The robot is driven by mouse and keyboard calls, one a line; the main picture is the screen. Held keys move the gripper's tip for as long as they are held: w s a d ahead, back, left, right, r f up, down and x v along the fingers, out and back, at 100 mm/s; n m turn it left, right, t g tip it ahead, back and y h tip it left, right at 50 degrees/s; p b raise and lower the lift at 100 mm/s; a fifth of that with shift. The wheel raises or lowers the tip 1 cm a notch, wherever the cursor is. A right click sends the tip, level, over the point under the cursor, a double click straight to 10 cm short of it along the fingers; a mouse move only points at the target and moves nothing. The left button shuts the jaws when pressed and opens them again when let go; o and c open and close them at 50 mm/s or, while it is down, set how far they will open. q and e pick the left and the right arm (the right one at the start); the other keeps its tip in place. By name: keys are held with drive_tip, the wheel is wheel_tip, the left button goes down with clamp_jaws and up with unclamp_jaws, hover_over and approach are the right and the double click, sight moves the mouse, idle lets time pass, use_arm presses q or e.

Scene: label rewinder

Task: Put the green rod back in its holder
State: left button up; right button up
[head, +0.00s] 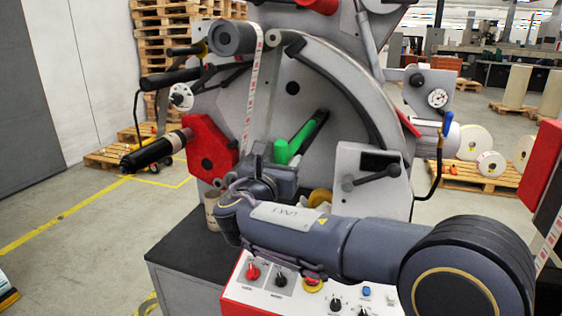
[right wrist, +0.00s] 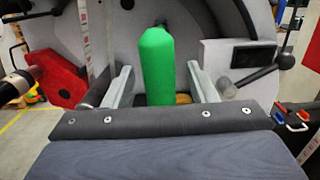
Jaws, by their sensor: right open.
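The green rod (head: 298,138) is in front of the machine's grey face plate, slanting up to the right in the head view beside a black strip or slot. In the right wrist view the green rod (right wrist: 157,66) stands upright between my fingers, with space on both sides. My right gripper (head: 268,168) is just below and left of the rod in the head view. It is open in the right wrist view (right wrist: 159,82), and its fingers do not appear to touch the rod. I cannot make out the holder clearly. My left gripper is not in view.
A red block (head: 210,147) and a black roller (head: 152,152) stick out on the left. A grey box with a black lever (head: 372,178) stands close on the right. A control panel (head: 262,290) with knobs lies below my right arm. A label strip (head: 254,85) hangs above the gripper.

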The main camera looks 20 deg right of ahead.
drive_tip(key=b+v, duration=0.2)
drive_tip(key=v, duration=0.5)
drive_tip(key=s+d+f+m+g+y, duration=0.6)
drive_tip(key=s+d+f+m+g, duration=0.4)
drive_tip(key=s+d+f+m, duration=0.7)
drive_tip(key=s+a+f+m+y, duration=0.8)
drive_tip(key=s+a+m, duration=0.1)
drive_tip(key=s+m, duration=0.4)
drive_tip(key=shift+a+m, duration=0.3)
drive_tip(key=shift+m, duration=0.2)
